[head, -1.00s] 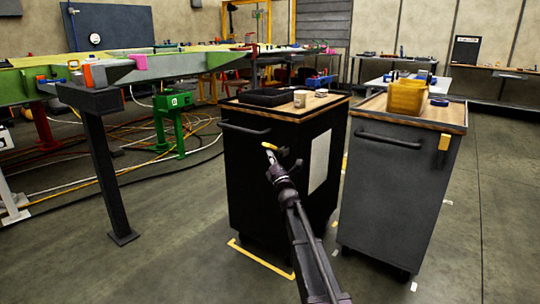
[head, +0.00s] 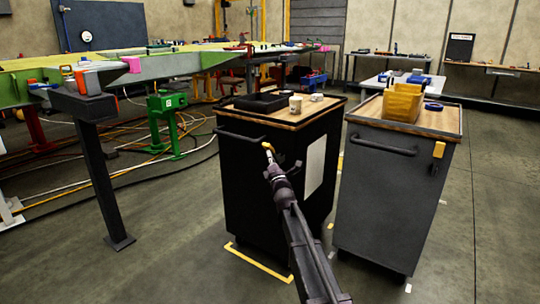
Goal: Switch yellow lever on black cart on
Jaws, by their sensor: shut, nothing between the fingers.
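The black cart (head: 236,185) stands in the middle of the head view. A small yellow lever (head: 267,146) shows on its front face near the upper right corner, just right of the bar handle. My gripper (head: 270,158) is at the lever, its tip overlapping it from below in the picture. The gripper is shut with nothing held. Whether it touches the lever cannot be told. The gripper hides part of the lever, so its exact angle is unclear.
A grey cart (head: 385,205) stands close on the right, with its own yellow lever (head: 438,149) and a yellow bin (head: 402,103) on top. A black tray (head: 262,102) and cups lie on the black cart. A dark jig post (head: 100,180) stands left.

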